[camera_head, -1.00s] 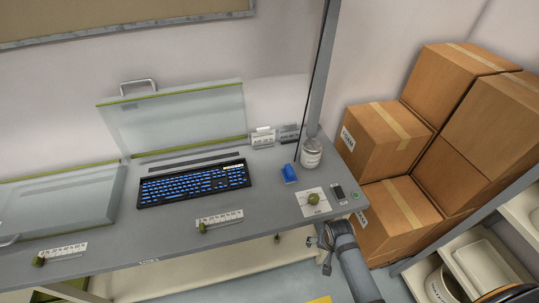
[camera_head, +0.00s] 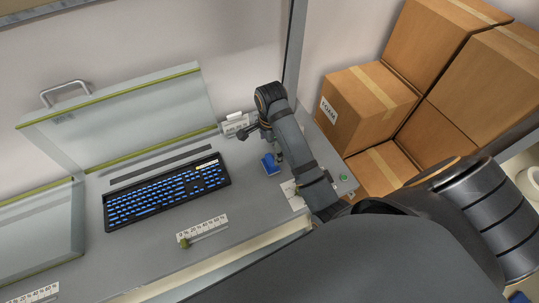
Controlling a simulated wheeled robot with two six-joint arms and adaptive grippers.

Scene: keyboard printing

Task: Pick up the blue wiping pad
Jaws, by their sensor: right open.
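The blue wiping pad (camera_head: 269,164) lies on the grey table, to the right of the keyboard. My right gripper (camera_head: 260,146) is open and hangs above and just behind the pad, with dark fingers spread apart. One finger comes down close to the pad's right side; I cannot tell whether it touches. My right arm covers the table to the right of the pad. My left gripper is not in view.
A black keyboard with blue keys (camera_head: 167,191) lies left of the pad. A ruler-like strip (camera_head: 203,230) with a green knob is at the table's front. A clear-lidded case (camera_head: 130,120) stands open behind. Cardboard boxes (camera_head: 368,95) are stacked at right.

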